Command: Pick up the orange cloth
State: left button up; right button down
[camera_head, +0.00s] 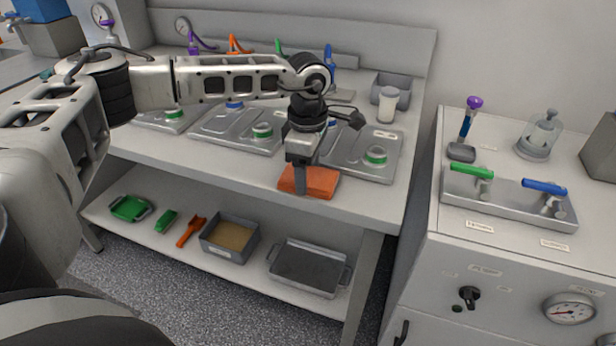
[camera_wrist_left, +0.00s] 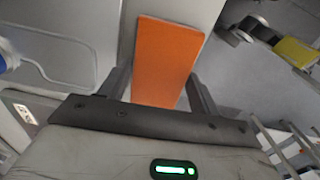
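The orange cloth (camera_head: 318,183) lies flat at the front edge of the grey bench, in front of the metal trays. My left gripper (camera_head: 301,185) points down over it, with one finger showing in front of the cloth. In the left wrist view the cloth (camera_wrist_left: 165,60) lies between the two spread fingers of my left gripper (camera_wrist_left: 160,88). The fingers stand apart at its left and right sides, so the gripper is open. Whether the fingertips touch the cloth cannot be told. My right gripper is not in view.
Metal trays with green knobs (camera_head: 376,156) stand just behind the cloth. A white-lidded jar (camera_head: 388,104) and a grey bin (camera_head: 391,88) are further back. The shelf below holds a grey tray (camera_head: 309,268) and a box (camera_head: 229,239). A white cabinet (camera_head: 500,262) stands to the right.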

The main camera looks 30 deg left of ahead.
pick_arm(q)
jog(key=shift+r, duration=0.1)
jog(key=shift+r, duration=0.6)
jog(key=d+r, duration=0.1)
jog(key=r, duration=0.1)
jog(key=s+d+r+b, duration=0.1)
jog(key=r, duration=0.1)
jog(key=d+r, duration=0.1)
jog(key=r, duration=0.1)
jog(key=shift+s+d+r, duration=0.2)
jog(key=shift+s+d, duration=0.15)
jog(key=shift+d, duration=0.05)
jog(key=s+d+r+b, duration=0.2)
jog(key=s+d+r, duration=0.2)
jog(key=d, duration=0.4)
jog(key=shift+s+d+r, duration=0.3)
jog(key=shift+d+r, duration=0.1)
jog(key=shift+r, duration=0.25)
